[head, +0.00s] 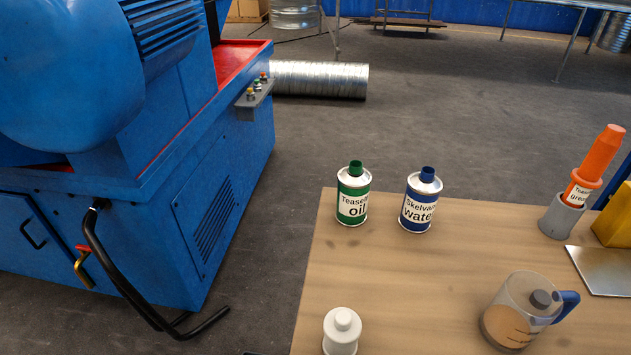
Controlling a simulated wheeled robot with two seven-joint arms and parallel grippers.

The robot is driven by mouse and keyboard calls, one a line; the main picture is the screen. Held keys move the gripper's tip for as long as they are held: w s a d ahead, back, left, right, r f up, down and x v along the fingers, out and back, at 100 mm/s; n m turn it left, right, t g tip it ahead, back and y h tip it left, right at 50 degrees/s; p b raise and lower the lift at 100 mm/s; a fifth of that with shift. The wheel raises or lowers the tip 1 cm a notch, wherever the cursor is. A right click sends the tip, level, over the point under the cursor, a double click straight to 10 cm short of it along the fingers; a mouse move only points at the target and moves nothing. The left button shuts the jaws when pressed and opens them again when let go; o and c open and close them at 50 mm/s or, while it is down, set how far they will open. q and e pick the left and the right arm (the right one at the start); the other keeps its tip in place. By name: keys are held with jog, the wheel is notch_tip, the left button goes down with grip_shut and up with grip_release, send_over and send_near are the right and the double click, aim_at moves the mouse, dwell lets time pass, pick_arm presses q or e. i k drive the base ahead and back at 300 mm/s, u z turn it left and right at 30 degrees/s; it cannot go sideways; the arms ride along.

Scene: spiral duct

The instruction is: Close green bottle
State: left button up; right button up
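The green bottle (353,207) stands upright near the back left corner of the wooden table. I see no separate green cap. Neither of my grippers is in view.
A blue "water" bottle (421,202) stands just right of the green one. A white capped container (342,332), a clear jug (518,312) and an orange grease tube (597,160) in a grey holder stand on the table (420,275). The table's middle is clear. A blue machine (200,190) stands left.

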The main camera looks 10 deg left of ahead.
aim_at(354, 180)
jog(key=u, duration=0.4)
jog(key=k, duration=1.4)
jog(key=z, duration=0.9)
jog(key=i, duration=0.95)
